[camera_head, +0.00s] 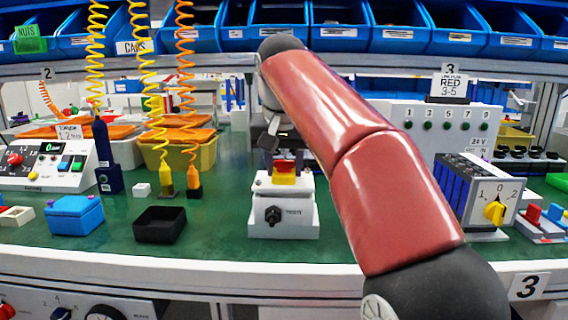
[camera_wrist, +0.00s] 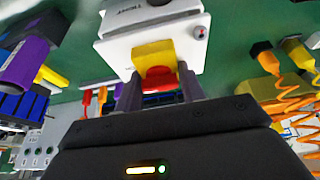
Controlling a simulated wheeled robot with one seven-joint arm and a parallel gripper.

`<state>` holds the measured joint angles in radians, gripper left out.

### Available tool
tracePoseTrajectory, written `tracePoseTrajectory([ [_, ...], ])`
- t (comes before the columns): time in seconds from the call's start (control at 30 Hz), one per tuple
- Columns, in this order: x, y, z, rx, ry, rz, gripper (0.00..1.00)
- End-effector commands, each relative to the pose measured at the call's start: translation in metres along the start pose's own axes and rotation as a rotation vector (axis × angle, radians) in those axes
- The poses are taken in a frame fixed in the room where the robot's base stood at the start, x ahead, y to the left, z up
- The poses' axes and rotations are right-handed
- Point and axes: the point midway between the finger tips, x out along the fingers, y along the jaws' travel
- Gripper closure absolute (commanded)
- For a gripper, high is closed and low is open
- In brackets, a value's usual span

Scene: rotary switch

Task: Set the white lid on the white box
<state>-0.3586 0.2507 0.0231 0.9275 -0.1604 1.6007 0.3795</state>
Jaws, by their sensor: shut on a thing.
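The white box (camera_head: 284,220) stands on the green bench in the middle of the head view, with a black knob on its front. A white slab that looks like the white lid (camera_head: 261,184) is at its top, with a yellow and red block (camera_head: 284,178) on it. In the wrist view the lid (camera_wrist: 118,52) covers the box top; I cannot tell whether it is fully seated. My gripper (camera_head: 284,160) points down from above, its fingers around the red part of the block. In the wrist view my gripper (camera_wrist: 160,95) is shut on this block.
A switch unit with a yellow knob (camera_head: 495,212) stands right. Coiled cords (camera_head: 145,70) hang left. Blue bins (camera_head: 400,28) line the back.

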Motion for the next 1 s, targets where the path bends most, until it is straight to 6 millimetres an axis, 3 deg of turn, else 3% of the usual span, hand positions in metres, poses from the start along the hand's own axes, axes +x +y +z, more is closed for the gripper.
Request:
tracePoseTrajectory([
  [0.43,0.012,0.0,0.005,0.0,0.0,0.0,0.86],
  [0.47,0.011,0.0,0.005,0.0,0.001,0.0,0.58],
  [0.63,0.011,0.0,0.005,0.0,0.0,0.0,0.36],
  [1.0,0.003,0.0,0.004,0.0,0.002,-0.001,0.35],
])
